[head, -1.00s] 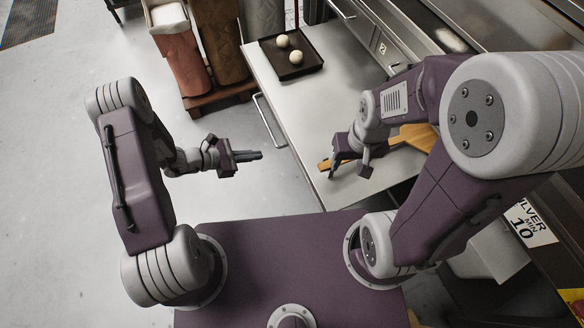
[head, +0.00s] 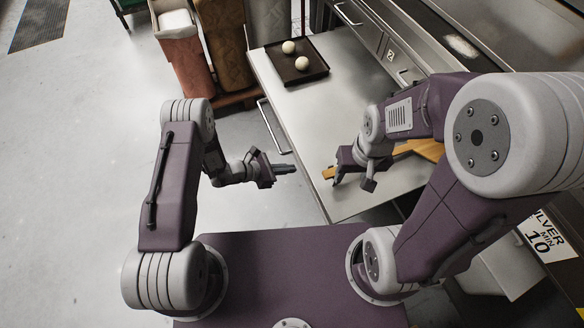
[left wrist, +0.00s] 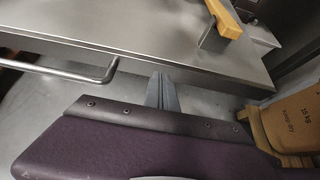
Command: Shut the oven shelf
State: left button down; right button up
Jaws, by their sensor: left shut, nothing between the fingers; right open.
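The oven shelf (head: 300,118) is a flat steel slab standing out from the oven, with a bar handle (head: 270,125) along its outer edge. The shelf (left wrist: 130,28) and handle (left wrist: 75,72) also show in the left wrist view. My left gripper (head: 293,168) is shut and empty beside the shelf's outer edge, near the handle's near end. Its fingertips (left wrist: 160,82) point at the shelf's front face; contact cannot be told. My right gripper (head: 353,184) is open over the shelf's near end, by a wooden peel (head: 425,149). Its hold on the peel is not visible.
A dark tray (head: 310,75) with two dough balls lies on the shelf's far part. Tall sacks (head: 222,45) stand on a wooden pallet at the back left. The oven front (head: 400,50) lies to the right.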

pick_arm(q)
jog(key=shift+w+d, duration=0.25)
jog(key=shift+d, duration=0.45)
jog(key=shift+d, duration=0.1)
pick_arm(e)
jog(key=shift+f, duration=0.1)
